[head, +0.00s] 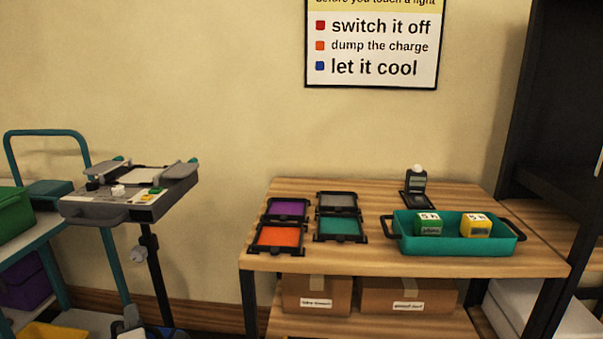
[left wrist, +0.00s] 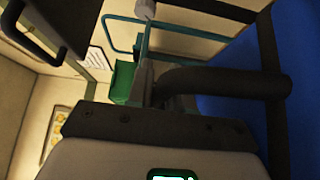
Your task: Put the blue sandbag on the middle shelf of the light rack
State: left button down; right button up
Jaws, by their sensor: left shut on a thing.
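The blue sandbag (left wrist: 222,112) fills the right side of the left wrist view, with black straps and a thick black handle (left wrist: 225,82). My left gripper (left wrist: 158,92) is shut on the sandbag at this handle. My right gripper is in neither view.
Cardboard boxes (head: 408,296) sit below. A grey console (head: 130,195) on a stand and a teal-handled cart (head: 48,133) are left.

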pick_arm(q)
jog(key=s+d+r+m+t+h+p, duration=0.1)
jog(key=s+d+r+m+h+p, duration=0.2)
jog(key=d+r+p, duration=0.5)
jog(key=s+d+r+m+t+h+p, duration=0.1)
jog(key=s+d+r+m+h+p, duration=0.2)
jog(key=s+d+r+h+p, duration=0.2)
jog(key=d+r+h+p, duration=0.1)
jog(key=d+r+p, duration=0.2)
jog(key=r+p, duration=0.2)
jog(key=shift+s+d+r+t+p, duration=0.3)
jog(key=shift+s+p, duration=0.1)
jog(key=shift+p, duration=0.95)
jog(key=shift+w+f, duration=0.1)
